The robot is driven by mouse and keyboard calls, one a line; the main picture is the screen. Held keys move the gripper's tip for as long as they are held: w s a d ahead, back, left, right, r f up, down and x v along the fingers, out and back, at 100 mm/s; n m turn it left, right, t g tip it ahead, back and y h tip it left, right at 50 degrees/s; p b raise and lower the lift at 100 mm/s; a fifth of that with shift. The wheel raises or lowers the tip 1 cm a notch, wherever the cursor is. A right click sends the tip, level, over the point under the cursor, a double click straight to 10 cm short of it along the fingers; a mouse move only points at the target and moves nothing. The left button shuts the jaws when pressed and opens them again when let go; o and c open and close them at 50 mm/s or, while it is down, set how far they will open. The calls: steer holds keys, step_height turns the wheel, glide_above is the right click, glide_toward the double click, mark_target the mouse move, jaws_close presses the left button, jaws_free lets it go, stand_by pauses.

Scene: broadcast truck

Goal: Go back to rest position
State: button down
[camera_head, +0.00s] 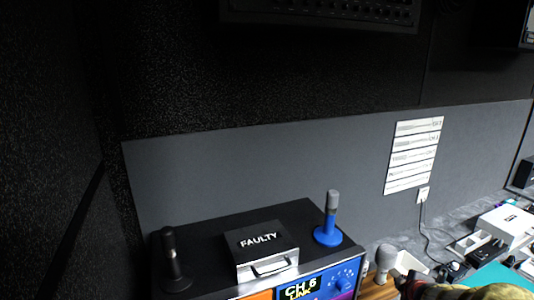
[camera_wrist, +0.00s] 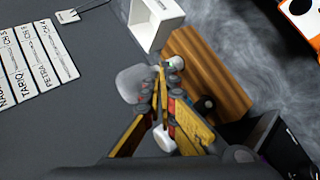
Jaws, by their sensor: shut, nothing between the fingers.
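My gripper (camera_head: 404,279) shows at the bottom right of the head view, at the end of my tan arm. In the wrist view my gripper (camera_wrist: 161,72) has its yellow and red fingers closed together, with nothing held between them. A grey microphone head (camera_wrist: 131,84) lies beside the fingertips, to their left. It also shows in the head view (camera_head: 387,256), just left of the gripper. Its lower part is hidden, and I cannot tell whether the fingers touch it.
A wooden block (camera_wrist: 222,82) and white holder (camera_wrist: 157,25) are close to my fingers. A name sheet (camera_head: 414,156) hangs on the wall.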

steer(key=s+a+r+m+g+y, duration=0.1)
steer(key=s+a+r+m+g, duration=0.1)
steer(key=s+a+r+m, duration=0.8)
steer(key=s+a+r+m+g+y, duration=0.1)
steer(key=s+a+r+g+y, duration=0.1)
steer(key=s+a, duration=1.3)
steer(key=s, duration=0.3)
steer(key=shift+a+m+y, duration=0.3)
steer(key=shift+y, duration=0.1)
